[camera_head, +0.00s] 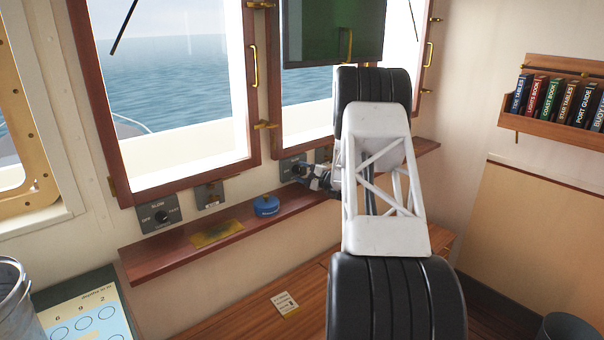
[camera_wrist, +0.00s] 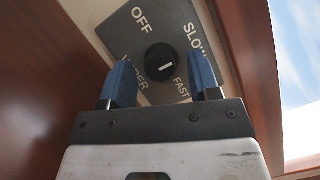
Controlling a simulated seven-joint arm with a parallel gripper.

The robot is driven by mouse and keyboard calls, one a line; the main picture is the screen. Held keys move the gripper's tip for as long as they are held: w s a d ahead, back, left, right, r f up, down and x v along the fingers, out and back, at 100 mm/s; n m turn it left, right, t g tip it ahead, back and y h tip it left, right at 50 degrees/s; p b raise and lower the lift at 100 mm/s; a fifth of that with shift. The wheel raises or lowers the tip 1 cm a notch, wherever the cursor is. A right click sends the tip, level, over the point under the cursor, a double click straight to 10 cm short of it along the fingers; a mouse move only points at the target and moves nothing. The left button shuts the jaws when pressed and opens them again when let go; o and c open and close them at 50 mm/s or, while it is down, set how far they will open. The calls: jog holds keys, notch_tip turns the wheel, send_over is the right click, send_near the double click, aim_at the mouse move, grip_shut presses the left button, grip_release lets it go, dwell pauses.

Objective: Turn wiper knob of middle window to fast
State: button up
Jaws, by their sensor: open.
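The wiper knob (camera_wrist: 161,61) of the middle window is a round black dial with a short white mark, on a grey plate (camera_wrist: 135,42) lettered OFF, SLOW, FAST and WIPER. The mark lies nearly level in the wrist view, on the side between SLOW and FAST; which exact setting it is at I cannot tell. My gripper (camera_wrist: 160,66) is open, its two blue fingers on either side of the knob in the picture; contact is not clear. In the head view the plate (camera_head: 291,166) shows below the middle window, and my gripper (camera_head: 313,179) is beside it, partly covering it.
A similar wiper plate (camera_head: 159,214) is under the left window. A wooden ledge (camera_head: 165,251) runs below the plates, with a blue round object (camera_head: 266,205) and a yellowish flat piece (camera_head: 217,234) on it. A dark screen (camera_head: 332,30) hangs above my arm.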

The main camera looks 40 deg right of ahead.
jog(key=shift+v, duration=3.9)
jog(key=shift+w+a+r+m+h, duration=0.15)
jog(key=shift+a+m+h, duration=0.1)
jog(key=shift+m+h, duration=0.3)
jog(key=shift+w+a+r+m+h, duration=0.2)
jog(key=shift+a+m+h, duration=0.1)
jog(key=shift+m+h, duration=0.25)
jog(key=m+h, duration=0.1)
jog(key=a+m+h, duration=0.1)
jog(key=m, duration=0.1)
jog(key=shift+a+r, duration=0.1)
jog(key=shift+r, duration=0.1)
jog(key=m+h, duration=0.1)
jog(key=m, duration=0.1)
jog(key=a+m+h, duration=0.1)
jog(key=m+h, duration=0.1)
jog(key=shift+s+a+f, duration=0.1)
jog(key=shift+s+a, duration=0.1)
jog(key=shift+w+d, duration=0.2)
jog(key=shift+w, duration=3.75)
